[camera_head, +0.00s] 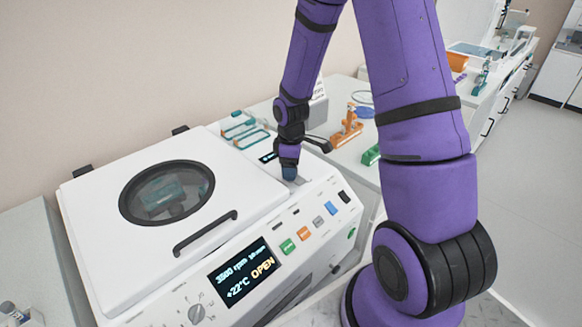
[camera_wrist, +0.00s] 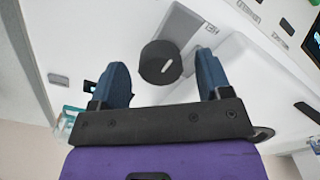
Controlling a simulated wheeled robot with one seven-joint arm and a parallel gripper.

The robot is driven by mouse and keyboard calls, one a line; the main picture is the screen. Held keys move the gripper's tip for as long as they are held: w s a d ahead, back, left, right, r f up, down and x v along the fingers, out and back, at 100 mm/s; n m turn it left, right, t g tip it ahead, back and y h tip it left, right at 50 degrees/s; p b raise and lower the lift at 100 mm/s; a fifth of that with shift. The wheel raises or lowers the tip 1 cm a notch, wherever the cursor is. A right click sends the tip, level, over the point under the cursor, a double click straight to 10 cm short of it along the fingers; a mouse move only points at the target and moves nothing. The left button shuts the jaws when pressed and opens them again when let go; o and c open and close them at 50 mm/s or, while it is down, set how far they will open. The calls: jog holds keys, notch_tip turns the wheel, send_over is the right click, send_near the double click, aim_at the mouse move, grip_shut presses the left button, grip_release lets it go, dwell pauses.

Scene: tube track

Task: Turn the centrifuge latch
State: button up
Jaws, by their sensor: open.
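The white centrifuge (camera_head: 130,290) stands on the counter with its lid (camera_head: 100,205) down, and its display (camera_head: 240,275) reads OPEN. My gripper (camera_head: 289,174) points down over the right part of the top, beside the lid. Its blue fingers (camera_wrist: 162,62) are open, one on each side of the knob, with visible gaps. In the head view my gripper hides the knob.
The lid has a round dark window (camera_head: 167,191) and a black handle (camera_head: 205,233). A teal rack (camera_head: 243,130) lies behind the centrifuge. An orange holder (camera_head: 347,130) and a green item (camera_head: 371,155) are on the counter to the right.

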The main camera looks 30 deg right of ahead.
jog(key=shift+f, duration=0.35)
jog(key=shift+c, duration=0.2)
jog(key=c, duration=0.9)
